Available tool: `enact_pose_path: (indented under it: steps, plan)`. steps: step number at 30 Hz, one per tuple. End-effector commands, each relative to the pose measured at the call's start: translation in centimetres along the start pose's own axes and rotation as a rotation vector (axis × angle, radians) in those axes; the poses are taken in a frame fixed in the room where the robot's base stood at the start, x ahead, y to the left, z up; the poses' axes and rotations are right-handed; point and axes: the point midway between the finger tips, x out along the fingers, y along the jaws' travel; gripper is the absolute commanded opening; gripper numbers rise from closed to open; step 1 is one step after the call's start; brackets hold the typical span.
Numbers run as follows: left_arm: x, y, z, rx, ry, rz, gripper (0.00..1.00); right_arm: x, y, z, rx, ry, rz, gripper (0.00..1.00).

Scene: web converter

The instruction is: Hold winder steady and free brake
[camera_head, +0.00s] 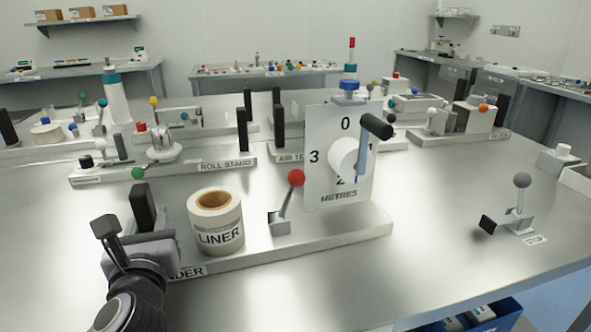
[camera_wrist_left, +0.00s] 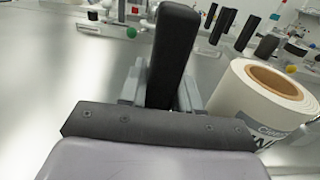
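The winder's base (camera_head: 330,238) is a long pale plate on the near table, with a partly hidden label. At its left end stands a black upright post (camera_head: 143,205), which also shows in the left wrist view (camera_wrist_left: 174,50). My left gripper (camera_head: 145,238) is at this post, with grey fingers (camera_wrist_left: 160,88) on both sides, seemingly closed on it. A white roll marked LINER (camera_head: 218,238) stands just right of it. A lever with a red ball (camera_head: 296,178) leans right of the roll. A METRES dial board (camera_head: 325,150) carries a black-handled crank (camera_head: 376,126). My right gripper is out of view.
A grey-ball lever (camera_head: 522,181) stands by a STOP label (camera_head: 536,240) at right. Behind the winder is the ROLL STAND base (camera_head: 190,168) with other fixtures. The tabletop between winder and STOP lever is clear. A blue bin (camera_head: 510,318) sits below the front edge.

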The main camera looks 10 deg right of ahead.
Motion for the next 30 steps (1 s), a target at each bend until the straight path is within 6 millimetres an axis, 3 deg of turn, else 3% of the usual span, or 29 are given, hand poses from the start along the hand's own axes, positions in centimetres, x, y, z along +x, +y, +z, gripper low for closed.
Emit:
enact_pose_path:
  steps: [12, 30]
  plan:
    - [0.0, 0.0, 0.7, -0.019, -0.013, -0.002, 0.00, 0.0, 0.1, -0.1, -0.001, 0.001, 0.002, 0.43]
    - [0.0, 0.0, -0.6, -0.007, -0.001, 0.000, 0.00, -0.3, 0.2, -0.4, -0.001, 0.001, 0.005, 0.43]
